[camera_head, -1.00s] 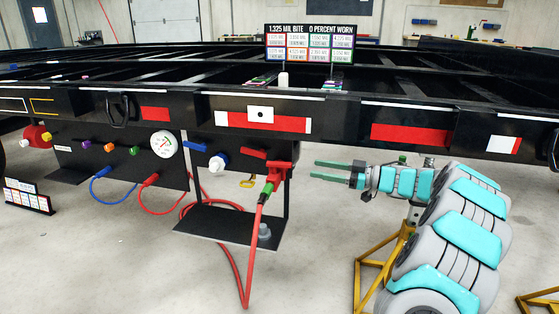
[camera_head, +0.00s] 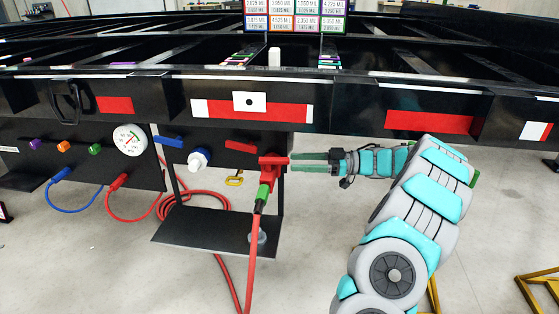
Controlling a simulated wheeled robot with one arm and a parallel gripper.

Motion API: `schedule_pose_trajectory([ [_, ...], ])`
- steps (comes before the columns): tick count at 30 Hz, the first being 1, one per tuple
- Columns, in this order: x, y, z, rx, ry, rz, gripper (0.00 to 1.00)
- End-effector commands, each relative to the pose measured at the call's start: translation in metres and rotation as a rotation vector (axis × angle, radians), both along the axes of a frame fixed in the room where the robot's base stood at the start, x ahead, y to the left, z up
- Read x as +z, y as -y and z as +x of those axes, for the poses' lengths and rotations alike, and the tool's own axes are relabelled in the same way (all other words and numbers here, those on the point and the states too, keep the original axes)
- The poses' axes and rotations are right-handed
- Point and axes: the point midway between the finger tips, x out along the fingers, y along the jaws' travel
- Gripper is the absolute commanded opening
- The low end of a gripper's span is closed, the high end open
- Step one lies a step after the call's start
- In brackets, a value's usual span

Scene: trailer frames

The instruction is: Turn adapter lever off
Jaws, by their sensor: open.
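A red adapter (camera_head: 270,170) with a green lower part (camera_head: 263,192) is mounted on the black panel under the trailer frame, with a red hose (camera_head: 255,255) hanging from it. A red lever on the adapter points right, toward my gripper. My gripper (camera_head: 291,162) is open, its two green fingers level and pointing left. The fingertips are at the lever's right end; I cannot tell whether they touch it or whether the lever lies between them.
A red handle (camera_head: 241,147), a blue handle (camera_head: 168,141) and a white-and-blue fitting (camera_head: 198,160) sit left of the adapter. A black shelf (camera_head: 195,238) juts out below. A gauge (camera_head: 129,139) is further left. The trailer beam (camera_head: 345,110) runs just above my gripper.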

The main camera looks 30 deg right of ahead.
Motion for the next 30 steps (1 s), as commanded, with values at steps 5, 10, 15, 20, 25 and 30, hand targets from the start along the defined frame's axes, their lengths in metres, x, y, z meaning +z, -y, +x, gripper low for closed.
schedule_pose_trajectory([
  [5,0.0,-0.027,0.014,0.002,0.001,-0.003,0.57],
  [10,0.0,-0.043,0.022,0.001,0.001,-0.002,0.57],
  [15,0.0,-0.049,0.026,-0.001,0.0,-0.004,0.57],
  [20,0.0,-0.049,0.026,-0.002,0.0,-0.004,0.57],
  [25,0.0,-0.049,0.026,-0.002,0.0,-0.004,0.47],
  [30,0.0,-0.049,0.026,-0.001,0.0,-0.004,0.28],
])
